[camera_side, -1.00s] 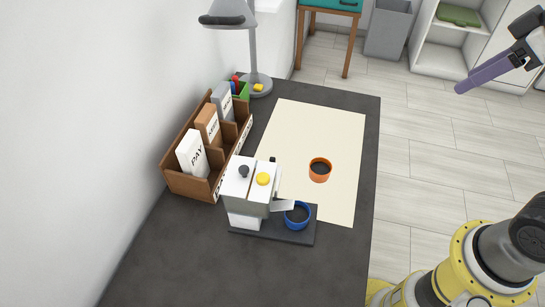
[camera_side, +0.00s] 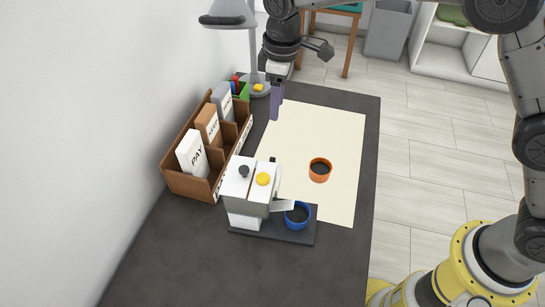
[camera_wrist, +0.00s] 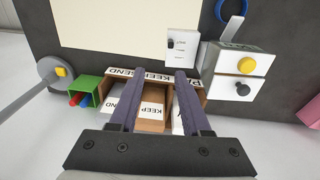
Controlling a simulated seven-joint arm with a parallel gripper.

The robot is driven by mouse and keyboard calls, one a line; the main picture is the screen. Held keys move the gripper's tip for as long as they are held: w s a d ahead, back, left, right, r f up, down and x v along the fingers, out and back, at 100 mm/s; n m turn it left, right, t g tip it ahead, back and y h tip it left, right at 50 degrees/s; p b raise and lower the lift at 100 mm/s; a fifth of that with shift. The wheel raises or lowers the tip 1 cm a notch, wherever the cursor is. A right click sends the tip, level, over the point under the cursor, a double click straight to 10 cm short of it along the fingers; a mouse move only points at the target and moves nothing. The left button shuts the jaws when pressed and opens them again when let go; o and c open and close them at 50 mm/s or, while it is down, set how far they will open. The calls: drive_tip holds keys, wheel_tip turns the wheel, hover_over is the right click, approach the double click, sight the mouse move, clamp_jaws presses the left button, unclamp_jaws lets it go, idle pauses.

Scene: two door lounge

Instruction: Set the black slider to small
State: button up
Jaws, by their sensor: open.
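The white coffee machine (camera_side: 243,215) stands on a dark base, with a black knob (camera_side: 244,171) and a yellow knob (camera_side: 263,179) on top. In the wrist view a white panel (camera_wrist: 181,55) on the machine's side carries a small black slider (camera_wrist: 171,44) near its left edge; its markings are too small to read. In the side view only a small black tip (camera_side: 272,159) shows behind the machine. My gripper (camera_side: 275,117) is open and empty, above the mat's back left part, apart from the machine. Its two purple fingers (camera_wrist: 164,74) point toward the panel's lower left.
A wooden sorter (camera_side: 215,184) with labelled blocks stands left of the mat (camera_side: 335,125). A lamp (camera_side: 250,50) and green pen box (camera_side: 242,90) stand behind. A blue cup (camera_side: 298,215) sits at the machine's front; an orange cup (camera_side: 320,170) stands on the mat.

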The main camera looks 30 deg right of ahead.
sight(272, 158)
drive_tip(key=shift+g, duration=0.4)
drive_tip(key=f, duration=0.5)
drive_tip(key=a+f, duration=0.1)
drive_tip(key=f, duration=0.5)
drive_tip(key=s+f, duration=0.1)
drive_tip(key=f, duration=0.5)
drive_tip(key=shift+s+a+f, duration=0.1)
drive_tip(key=shift+a, duration=0.3)
clamp_jaws()
